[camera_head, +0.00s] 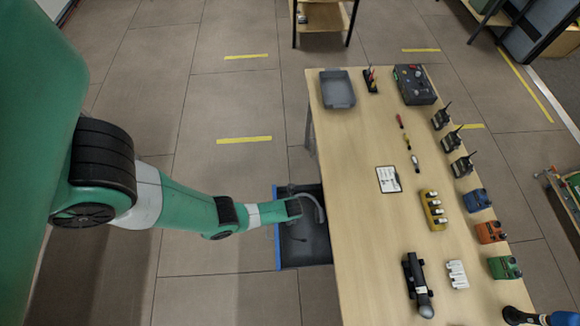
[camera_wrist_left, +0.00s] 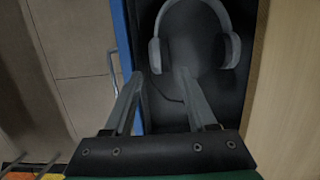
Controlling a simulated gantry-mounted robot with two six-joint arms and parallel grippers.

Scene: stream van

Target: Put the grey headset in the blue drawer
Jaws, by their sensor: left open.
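The blue drawer (camera_head: 277,255) is pulled open from the left side of the table, with a blue front and a dark inside. The grey headset (camera_head: 319,207) is within the drawer's outline. In the left wrist view the headset (camera_wrist_left: 233,50) shows its band at the top and an ear cup on each side, with a thin cable below. I cannot tell the exact height gap. My right gripper is not in view.
The wooden table (camera_head: 365,230) lies right of the drawer. On it are a grey tray (camera_head: 338,89), a clipboard (camera_head: 388,179), a yellow box (camera_head: 433,210), a black cylindrical device (camera_head: 417,285), radios and coloured boxes. The floor left of the drawer is clear.

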